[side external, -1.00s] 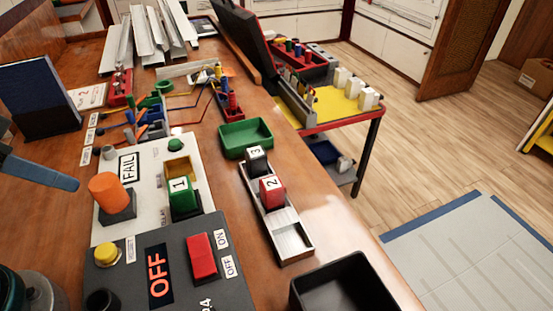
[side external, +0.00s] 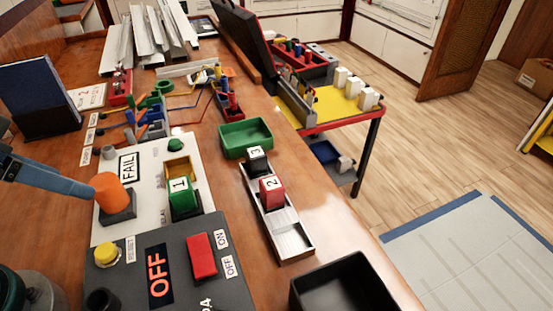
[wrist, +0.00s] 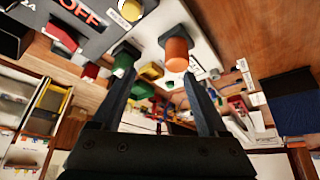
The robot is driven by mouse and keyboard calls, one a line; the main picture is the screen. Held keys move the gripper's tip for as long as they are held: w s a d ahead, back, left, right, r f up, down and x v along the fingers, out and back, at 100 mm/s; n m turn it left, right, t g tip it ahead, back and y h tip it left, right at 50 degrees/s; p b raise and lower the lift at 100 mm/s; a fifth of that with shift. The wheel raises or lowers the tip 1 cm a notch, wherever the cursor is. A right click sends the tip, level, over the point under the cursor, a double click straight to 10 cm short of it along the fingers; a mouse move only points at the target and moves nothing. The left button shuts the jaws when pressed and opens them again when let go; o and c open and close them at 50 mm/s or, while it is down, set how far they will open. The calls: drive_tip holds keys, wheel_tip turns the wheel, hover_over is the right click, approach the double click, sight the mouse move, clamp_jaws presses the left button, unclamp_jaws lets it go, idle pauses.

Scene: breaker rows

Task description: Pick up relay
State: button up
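No part is labelled relay, so I cannot tell which one it is. Numbered blocks show in the side view: green block 1 (side external: 183,195) in a socket on the white panel, red block 2 (side external: 271,191) and dark block 3 (side external: 257,161) in a metal rail (side external: 288,232). An orange cylinder (side external: 109,192) stands on a dark base by the FAIL label; it also shows in the wrist view (wrist: 177,54). My gripper (wrist: 159,74) is open, its fingers apart with nothing between them. In the side view a blue-grey finger (side external: 60,182) reaches the cylinder's left edge; contact cannot be told.
An empty yellow socket (side external: 177,167) sits behind block 1. A dark box with a red switch (side external: 202,257) reads OFF. A green tray (side external: 246,150) and a black bin (side external: 345,300) stand near the rail. Bare bench lies right of the rail.

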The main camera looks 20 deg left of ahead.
idle(0.3)
drive_tip(key=d+r+n+g+h, duration=0.2)
drive_tip(key=d+r+n+g, duration=0.1)
drive_tip(key=d+n, duration=0.1)
drive_tip(key=n+g+h, duration=0.7)
drive_tip(key=h, duration=0.1)
hover_over(177, 183)
drive_tip(key=a, duration=0.2)
drive_tip(key=f, duration=0.2)
drive_tip(key=shift+s+d+f, duration=0.2)
drive_tip(key=shift+f, duration=0.15)
drive_tip(key=f, duration=0.2)
drive_tip(key=w+a+f+n+h, duration=0.1)
drive_tip(key=f, duration=0.1)
drive_tip(key=w+a+f+n+h, duration=0.1)
drive_tip(key=f, duration=0.2)
drive_tip(key=shift+g, duration=0.4)
drive_tip(key=shift+f+n+h, duration=0.3)
drive_tip(key=shift+x, duration=2.4)
